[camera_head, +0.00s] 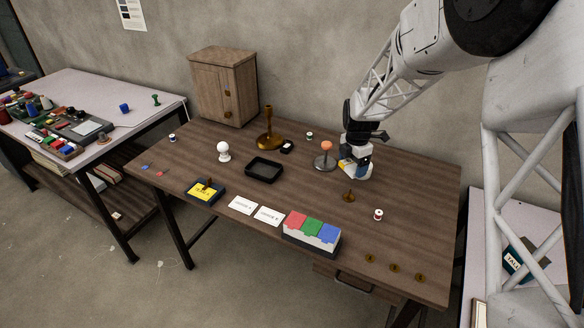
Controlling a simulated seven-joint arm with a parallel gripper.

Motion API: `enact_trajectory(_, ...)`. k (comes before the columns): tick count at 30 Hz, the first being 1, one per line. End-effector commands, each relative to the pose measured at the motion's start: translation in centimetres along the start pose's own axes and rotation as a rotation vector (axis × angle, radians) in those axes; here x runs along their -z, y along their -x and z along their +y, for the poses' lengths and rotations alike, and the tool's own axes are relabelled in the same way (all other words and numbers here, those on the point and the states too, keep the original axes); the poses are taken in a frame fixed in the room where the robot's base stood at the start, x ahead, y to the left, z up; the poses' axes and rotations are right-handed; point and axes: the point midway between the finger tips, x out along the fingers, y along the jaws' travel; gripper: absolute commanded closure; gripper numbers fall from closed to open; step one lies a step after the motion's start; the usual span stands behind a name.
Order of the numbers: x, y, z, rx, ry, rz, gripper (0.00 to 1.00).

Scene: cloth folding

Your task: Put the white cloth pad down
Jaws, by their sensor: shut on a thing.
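My gripper (357,163) is at the right rear of the brown wooden table, pointing down just right of the orange-topped stand. A small white piece, which looks like the white cloth pad (358,174), shows at the fingertips, and the gripper is shut on it. The fingers and the pad are small in this view, so the pad's shape is partly hidden. I cannot tell whether the pad touches the tabletop.
The tabletop right of my gripper (420,190) is clear.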

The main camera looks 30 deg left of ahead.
Motion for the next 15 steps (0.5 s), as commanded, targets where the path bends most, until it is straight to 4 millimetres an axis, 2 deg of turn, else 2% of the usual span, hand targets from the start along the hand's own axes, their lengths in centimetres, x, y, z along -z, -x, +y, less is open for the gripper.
enact_trajectory(3, 3.2, 0.4, 1.4, -0.001, 0.052, 0.000, 0.41)
enact_trajectory(9, 8.0, 0.8, 3.2, -0.001, 0.132, -0.001, 0.41)
enact_trajectory(15, 11.3, 1.1, 4.2, -0.001, 0.186, 0.000, 0.41)
